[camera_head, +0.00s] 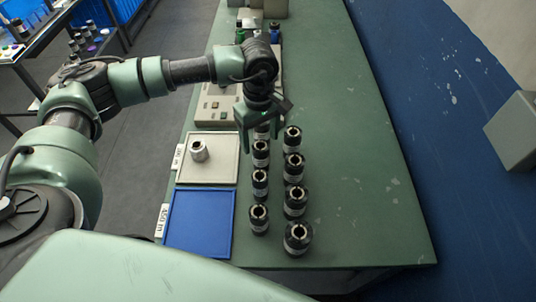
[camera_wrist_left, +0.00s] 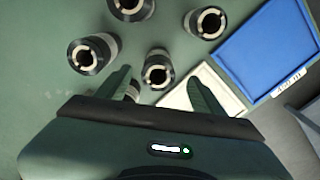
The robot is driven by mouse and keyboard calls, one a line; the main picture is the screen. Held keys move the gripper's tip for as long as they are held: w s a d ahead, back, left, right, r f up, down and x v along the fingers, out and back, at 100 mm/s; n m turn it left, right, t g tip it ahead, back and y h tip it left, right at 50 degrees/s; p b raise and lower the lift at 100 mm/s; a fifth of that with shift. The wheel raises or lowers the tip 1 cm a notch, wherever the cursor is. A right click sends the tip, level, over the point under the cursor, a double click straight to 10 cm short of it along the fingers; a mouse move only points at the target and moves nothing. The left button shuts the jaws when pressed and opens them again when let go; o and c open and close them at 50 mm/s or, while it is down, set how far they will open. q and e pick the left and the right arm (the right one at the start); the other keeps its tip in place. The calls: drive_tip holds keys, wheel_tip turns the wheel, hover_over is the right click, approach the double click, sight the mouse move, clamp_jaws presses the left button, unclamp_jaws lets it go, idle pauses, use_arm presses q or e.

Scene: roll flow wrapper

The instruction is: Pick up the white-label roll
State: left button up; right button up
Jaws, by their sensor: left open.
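Several black rolls with pale bands stand upright in two columns on the green table; one is the near right roll (camera_head: 298,238), another the near left roll (camera_head: 259,218). I cannot tell which of them is the white-label roll. My left gripper (camera_head: 262,118) is over the far end of these columns, pointing down, and hides part of the rolls there. In the left wrist view my left gripper (camera_wrist_left: 157,84) is open and empty. A black roll (camera_wrist_left: 158,72) shows just beyond the gap between its fingers, and another is partly hidden beneath the gripper body. My right gripper is not in view.
A white tray (camera_head: 217,172) left of the columns holds one pale roll (camera_head: 198,151). An empty blue tray (camera_head: 198,222) lies nearer. A beige device (camera_head: 215,108) with buttons stands farther back. The table's right side is clear.

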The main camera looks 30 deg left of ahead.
sight(261, 155)
use_arm(q)
drive_tip(key=shift+w+f, duration=0.2)
drive_tip(key=shift+f, duration=0.95)
drive_tip(key=f+p, duration=0.2)
drive_tip(key=shift+s+f, duration=0.2)
drive_tip(key=shift+f, duration=0.1)
wheel_tip(261, 155, down, 3)
drive_tip(key=shift+w+a+r+p, duration=0.1)
drive_tip(key=shift+w+r+p, duration=0.05)
drive_tip(key=shift+p, duration=0.15)
drive_tip(key=shift+f, duration=0.45)
clamp_jaws()
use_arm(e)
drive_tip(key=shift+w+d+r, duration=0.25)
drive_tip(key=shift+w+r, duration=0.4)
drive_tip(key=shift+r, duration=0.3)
